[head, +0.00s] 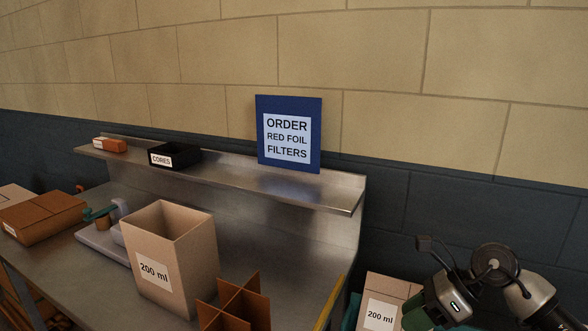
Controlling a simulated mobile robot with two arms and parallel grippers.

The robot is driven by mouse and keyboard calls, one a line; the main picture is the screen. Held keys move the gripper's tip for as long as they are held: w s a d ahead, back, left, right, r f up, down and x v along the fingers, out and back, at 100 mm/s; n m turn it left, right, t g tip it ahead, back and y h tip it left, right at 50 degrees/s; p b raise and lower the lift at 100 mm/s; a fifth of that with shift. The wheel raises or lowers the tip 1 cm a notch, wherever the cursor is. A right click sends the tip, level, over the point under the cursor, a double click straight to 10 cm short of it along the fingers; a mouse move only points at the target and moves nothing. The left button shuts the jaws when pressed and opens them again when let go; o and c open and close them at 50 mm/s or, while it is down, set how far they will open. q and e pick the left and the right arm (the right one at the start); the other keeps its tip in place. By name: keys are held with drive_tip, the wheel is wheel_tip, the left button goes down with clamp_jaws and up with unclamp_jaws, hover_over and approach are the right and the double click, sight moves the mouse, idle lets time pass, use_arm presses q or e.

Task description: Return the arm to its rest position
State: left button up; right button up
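My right arm (500,275) comes in at the lower right corner, with its dark round joint and pale link showing. My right gripper (445,303) is a dark green and grey body with a small lit strip. It is cut off by the bottom edge and its fingertips do not show, so I cannot tell whether it is open or shut or holds anything. In the picture it is just right of a closed carton marked 200 ml (382,300). My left gripper is not in view.
The raised shelf (225,178) holds a black CORES bin (174,154), an orange-and-white item (110,144) and a blue sign (288,134).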

drive_tip(key=s+a+r+m+t+y, duration=0.1)
drive_tip(key=a+r+m+t+y, duration=0.3)
drive_tip(key=m+t, duration=0.35)
drive_tip(key=s+a+r+m+t+y, duration=0.1)
drive_tip(key=a+r+m+t+y, duration=0.1)
drive_tip(key=a+m+t+y, duration=0.35)
drive_tip(key=s+d+f+m+h, duration=0.3)
drive_tip(key=d+f+m+h, duration=0.2)
drive_tip(key=f+m+h, duration=0.65)
drive_tip(key=s+d+f+m+h, duration=0.35)
drive_tip(key=m+h, duration=0.45)
drive_tip(key=m, duration=0.9)
drive_tip(key=s+f+m+g+y, duration=0.1)
drive_tip(key=s+f+m+g, duration=0.1)
drive_tip(key=s+f+g, duration=0.5)
drive_tip(key=s+f+m+g, duration=0.3)
drive_tip(key=s, duration=0.8)
wheel_tip(320, 180, down, 25)
drive_tip(key=g, duration=0.1)
drive_tip(key=s+d+f+g, duration=0.1)
drive_tip(key=s+d+f, duration=0.2)
drive_tip(key=s+f, duration=1.3)
drive_tip(key=shift+s+f+n+g, duration=0.3)
drive_tip(key=shift+s+f+n, duration=0.1)
drive_tip(key=shift+f, duration=0.35)
